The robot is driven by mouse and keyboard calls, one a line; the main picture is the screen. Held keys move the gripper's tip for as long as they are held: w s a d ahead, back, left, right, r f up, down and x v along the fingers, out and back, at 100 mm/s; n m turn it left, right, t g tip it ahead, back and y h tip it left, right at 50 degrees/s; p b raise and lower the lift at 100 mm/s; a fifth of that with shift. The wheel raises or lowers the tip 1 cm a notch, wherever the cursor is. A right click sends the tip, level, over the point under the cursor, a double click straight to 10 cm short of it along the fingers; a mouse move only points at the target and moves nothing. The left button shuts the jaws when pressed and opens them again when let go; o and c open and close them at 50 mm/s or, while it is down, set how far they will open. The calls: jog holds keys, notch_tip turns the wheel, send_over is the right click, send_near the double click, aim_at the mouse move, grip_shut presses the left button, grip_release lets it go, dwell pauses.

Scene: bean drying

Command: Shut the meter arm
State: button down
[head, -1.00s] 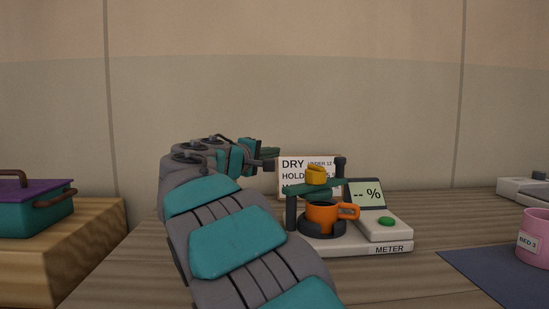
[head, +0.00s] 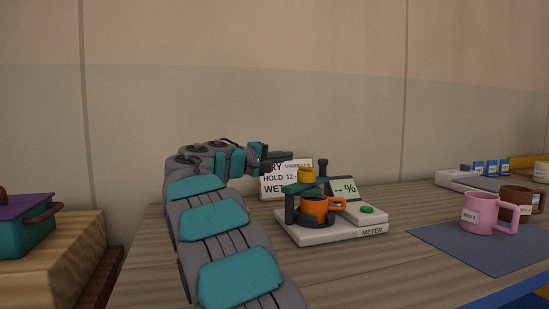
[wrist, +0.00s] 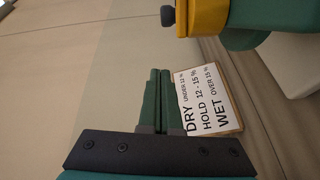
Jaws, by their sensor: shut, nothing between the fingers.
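The meter (head: 335,231) is a white base with a display reading "-- %" and a green button. An orange mug (head: 314,207) sits in its dark round holder. The green meter arm (head: 303,188), with a yellow knob (head: 305,175), lies above the mug between two dark posts; whether it is fully down I cannot tell. My gripper (head: 290,155) is shut and empty, above and behind the meter, near the sign. In the wrist view my gripper (wrist: 160,75) shows closed fingers, with the yellow knob (wrist: 203,15) at the top, apart from them.
A DRY/HOLD/WET sign (head: 272,188) stands behind the meter. A teal pot (head: 22,232) with a purple lid sits on a wooden block at the left.

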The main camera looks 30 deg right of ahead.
jog(key=s+d, duration=0.2)
jog(key=d, duration=0.4)
jog(key=shift+s+d+f+p, duration=0.2)
jog(key=shift+d+f+p, duration=0.05)
jog(key=shift+f+p, duration=0.2)
